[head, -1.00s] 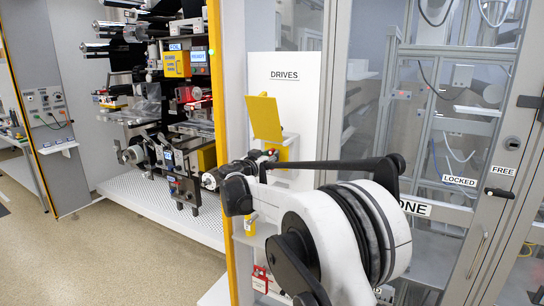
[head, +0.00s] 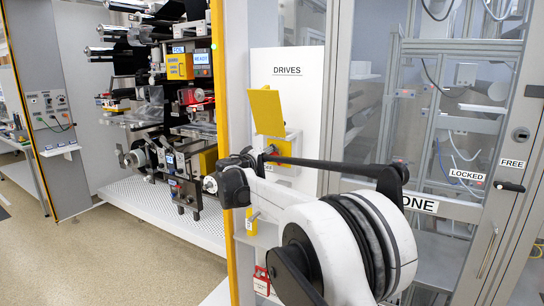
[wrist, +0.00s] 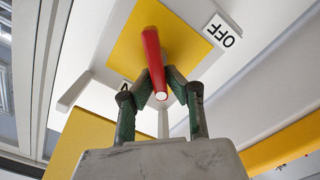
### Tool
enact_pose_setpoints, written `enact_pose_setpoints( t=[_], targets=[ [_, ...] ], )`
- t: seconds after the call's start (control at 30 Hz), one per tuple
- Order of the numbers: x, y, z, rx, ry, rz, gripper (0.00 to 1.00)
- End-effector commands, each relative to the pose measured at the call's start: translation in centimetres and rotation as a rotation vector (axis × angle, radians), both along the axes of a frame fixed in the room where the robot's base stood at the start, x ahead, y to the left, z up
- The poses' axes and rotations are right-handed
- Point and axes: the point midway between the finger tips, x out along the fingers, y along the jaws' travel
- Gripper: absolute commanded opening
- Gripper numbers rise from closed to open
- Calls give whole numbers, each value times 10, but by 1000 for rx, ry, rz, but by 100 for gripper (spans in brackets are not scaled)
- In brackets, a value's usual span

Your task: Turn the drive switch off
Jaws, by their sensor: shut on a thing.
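The drive switch has a red handle (wrist: 152,48) on a yellow plate (wrist: 183,42). In the wrist view my gripper (wrist: 156,76) is shut on the handle, with one dark green finger on each side. An OFF label (wrist: 222,30) lies to the upper right of the handle, and the handle does not line up with it. A second label is mostly hidden behind the left finger.
A yellow cover flap (head: 266,112) stands raised above the switch, close to my gripper; it also shows in the wrist view (wrist: 80,142). A yellow post (head: 232,150) stands left of the panel. A glazed door with a black handle (head: 509,186) stands to the right.

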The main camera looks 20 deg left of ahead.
Motion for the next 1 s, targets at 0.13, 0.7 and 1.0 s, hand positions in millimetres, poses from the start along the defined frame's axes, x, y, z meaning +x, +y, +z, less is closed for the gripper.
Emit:
enact_pose_setpoints(
  t=[0.13, 0.7, 1.0],
  targets=[
    [0, 1, -9, -132, 26, -5, 0],
    [0, 4, -17, -619, 99, -6, 0],
    [0, 4, -19, -757, 120, -7, 0]
  ],
)
